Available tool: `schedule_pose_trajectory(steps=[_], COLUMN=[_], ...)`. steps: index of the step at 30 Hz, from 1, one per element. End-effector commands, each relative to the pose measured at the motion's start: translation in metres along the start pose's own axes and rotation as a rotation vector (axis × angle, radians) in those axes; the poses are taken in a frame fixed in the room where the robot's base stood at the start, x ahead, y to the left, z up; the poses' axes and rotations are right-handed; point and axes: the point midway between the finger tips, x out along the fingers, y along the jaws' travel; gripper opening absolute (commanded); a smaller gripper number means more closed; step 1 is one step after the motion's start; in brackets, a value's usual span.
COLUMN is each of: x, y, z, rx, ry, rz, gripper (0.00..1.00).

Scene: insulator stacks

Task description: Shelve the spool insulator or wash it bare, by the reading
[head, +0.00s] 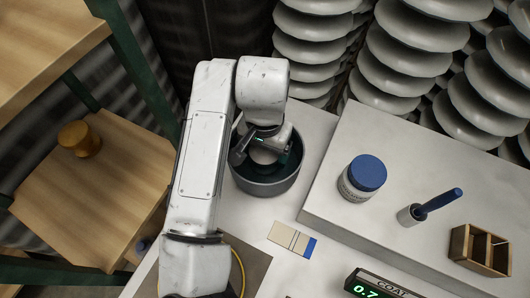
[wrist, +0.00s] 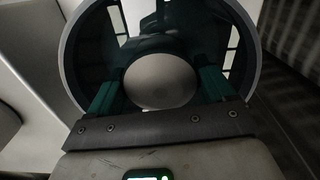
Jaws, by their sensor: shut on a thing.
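My gripper (head: 262,153) reaches down into a round dark grey basin (head: 266,188) on the pale bench. In the wrist view my gripper's green fingers (wrist: 160,88) are shut on a pale grey round piece, the spool insulator (wrist: 160,72), seen end-on inside the basin's rim (wrist: 255,50). Its pale top also shows in the head view (head: 263,157). Its lower part is hidden, and I cannot tell whether it touches the basin floor. A meter marked COAT (head: 380,287) shows green digits starting 0.7; the rest is cut off.
A yellow-brown spool (head: 79,139) stands on the wooden shelf (head: 110,185) at left. A blue-ended card (head: 292,239) lies on the bench.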

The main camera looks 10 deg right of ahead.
Motion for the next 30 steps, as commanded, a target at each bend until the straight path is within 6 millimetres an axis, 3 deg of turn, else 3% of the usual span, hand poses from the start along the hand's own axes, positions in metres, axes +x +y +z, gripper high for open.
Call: schedule_pose_trajectory(steps=[14,30], x=[-0.003,-0.036], y=[0.0,0.0], z=[0.0,0.0], rx=[0.0,0.001], ry=[0.001,0.001], rz=[0.0,0.0], gripper=[0.28,0.28])
